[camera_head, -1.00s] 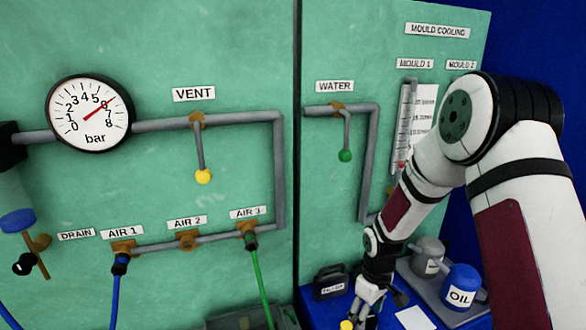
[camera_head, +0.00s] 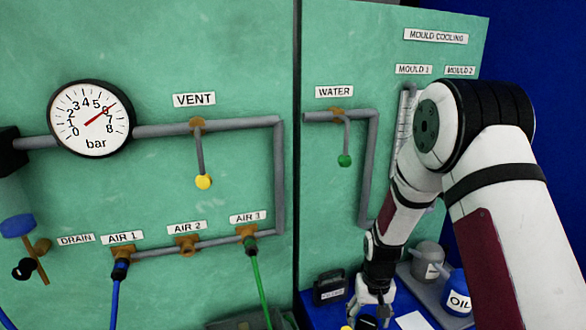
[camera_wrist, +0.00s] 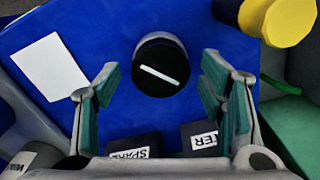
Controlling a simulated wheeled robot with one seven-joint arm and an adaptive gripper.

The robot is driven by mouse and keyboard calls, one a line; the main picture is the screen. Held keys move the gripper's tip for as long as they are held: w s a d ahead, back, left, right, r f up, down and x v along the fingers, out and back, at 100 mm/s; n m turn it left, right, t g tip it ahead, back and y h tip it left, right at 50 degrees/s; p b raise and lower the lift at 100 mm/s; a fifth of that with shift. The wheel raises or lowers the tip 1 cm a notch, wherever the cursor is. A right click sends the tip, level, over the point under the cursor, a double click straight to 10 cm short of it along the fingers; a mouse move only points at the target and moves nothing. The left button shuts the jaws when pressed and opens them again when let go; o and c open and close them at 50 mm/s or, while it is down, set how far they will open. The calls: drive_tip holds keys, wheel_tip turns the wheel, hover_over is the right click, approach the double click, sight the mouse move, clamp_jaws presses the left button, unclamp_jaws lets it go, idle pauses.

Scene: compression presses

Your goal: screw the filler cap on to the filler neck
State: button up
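A round black cap with a white bar across its top (camera_wrist: 161,66) is on the blue bench in the wrist view; I take it for the filler cap. My gripper (camera_wrist: 162,92) is open, its teal-padded fingers spread left and right. The cap appears between and beyond the fingertips, with clear space on both sides. In the head view my gripper (camera_head: 370,308) points down over the bench at the bottom edge. I cannot identify the filler neck; a yellow cylinder (camera_wrist: 277,20) stands at the upper right of the wrist view.
A white card (camera_wrist: 53,75) lies left of the cap. An oil can (camera_head: 457,292) and a grey can (camera_head: 428,262) stand right of my gripper on a grey tray.

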wheel_tip(320, 180, up, 12)
drive_tip(key=r, duration=0.1)
wheel_tip(320, 180, up, 10)
drive_tip(key=t, duration=0.2)
hover_over(368, 322)
drive_tip(key=s, duration=0.4)
drive_tip(key=s+r+t, duration=0.1)
drive_tip(key=s+r, duration=0.5)
drive_tip(key=s, duration=0.4)
drive_tip(key=s+r+t, duration=0.2)
drive_tip(key=s+r, duration=0.4)
drive_tip(key=s, duration=0.5)
drive_tip(key=shift+r+t, duration=0.3)
drive_tip(key=shift+r, duration=0.05)
